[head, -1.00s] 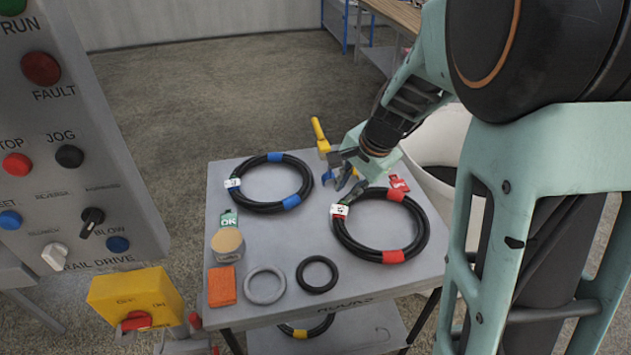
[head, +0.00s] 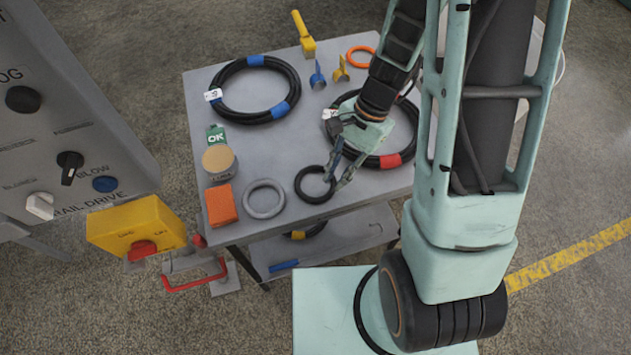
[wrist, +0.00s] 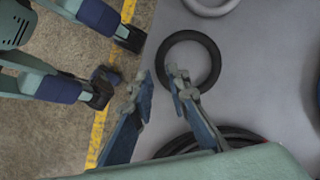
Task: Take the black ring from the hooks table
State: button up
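The small black ring (head: 315,200) lies flat on the grey table (head: 262,160) near its front edge, right of a grey ring (head: 250,206). My gripper (head: 335,182) is open, pointing down at the black ring's right side. In the wrist view, the black ring (wrist: 212,62) lies just beyond my open gripper (wrist: 160,80). One fingertip overlaps its near-left band; the other is outside the ring. Nothing is held. I cannot tell whether a finger touches the ring or how high it is above the table.
A black hose coil with red bands (head: 391,160) lies partly under my gripper. A blue-banded coil (head: 231,69) lies back left. A round tin (head: 219,162) and orange block (head: 221,205) stand left. Hooks (head: 317,75) and an orange ring (head: 361,56) are at the back.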

aim_at(327, 193)
jog(key=x, duration=0.4)
jog(key=shift+w+a+f, duration=0.1)
jog(key=shift+w+f, duration=0.1)
jog(key=shift+f, duration=0.25)
jog(key=shift+c, duration=0.3)
grip_shut()
